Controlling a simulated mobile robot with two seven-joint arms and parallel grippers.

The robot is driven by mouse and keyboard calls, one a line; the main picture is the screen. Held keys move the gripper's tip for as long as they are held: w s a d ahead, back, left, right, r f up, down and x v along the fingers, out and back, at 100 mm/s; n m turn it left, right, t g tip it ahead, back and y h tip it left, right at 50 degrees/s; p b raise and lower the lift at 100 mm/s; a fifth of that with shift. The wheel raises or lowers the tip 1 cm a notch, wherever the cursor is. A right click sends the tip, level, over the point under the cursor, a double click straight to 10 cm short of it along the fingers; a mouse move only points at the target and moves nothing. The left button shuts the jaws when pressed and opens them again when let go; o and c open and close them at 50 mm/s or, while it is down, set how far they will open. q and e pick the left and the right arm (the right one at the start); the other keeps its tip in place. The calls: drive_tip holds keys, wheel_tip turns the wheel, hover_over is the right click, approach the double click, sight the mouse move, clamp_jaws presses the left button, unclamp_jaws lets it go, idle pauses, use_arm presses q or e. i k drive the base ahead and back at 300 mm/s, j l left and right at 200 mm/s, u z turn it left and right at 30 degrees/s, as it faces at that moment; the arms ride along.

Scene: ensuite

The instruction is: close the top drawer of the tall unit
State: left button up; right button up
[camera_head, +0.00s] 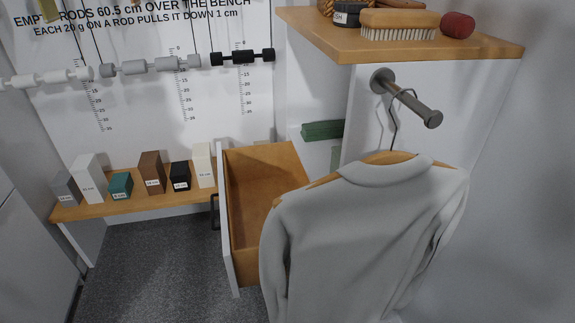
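The open drawer (268,175) sticks out to the left from the tall unit (312,85). Its inside is bare wood where I can see it. Its white front panel (229,225) faces left and carries a dark handle (214,212). The drawer's right part is hidden behind a hanging grey shirt (365,240), so I cannot see where it meets the unit. Neither of my grippers is in the head view.
The shirt hangs from a metal peg (405,98) under a wooden shelf (470,48) holding a brush (398,24) and a red object (457,25). A low bench (135,203) with several blocks stands at the back left. Grey carpet (165,260) is clear left of the drawer.

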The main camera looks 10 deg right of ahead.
sight(250, 178)
drive_tip(key=j+z, duration=0.35)
drive_tip(key=j, duration=0.9)
drive_tip(key=i+l+z, duration=0.15)
drive_tip(key=z, duration=0.15)
drive_tip(key=i+z, duration=0.3)
drive_tip(key=i+l, duration=0.05)
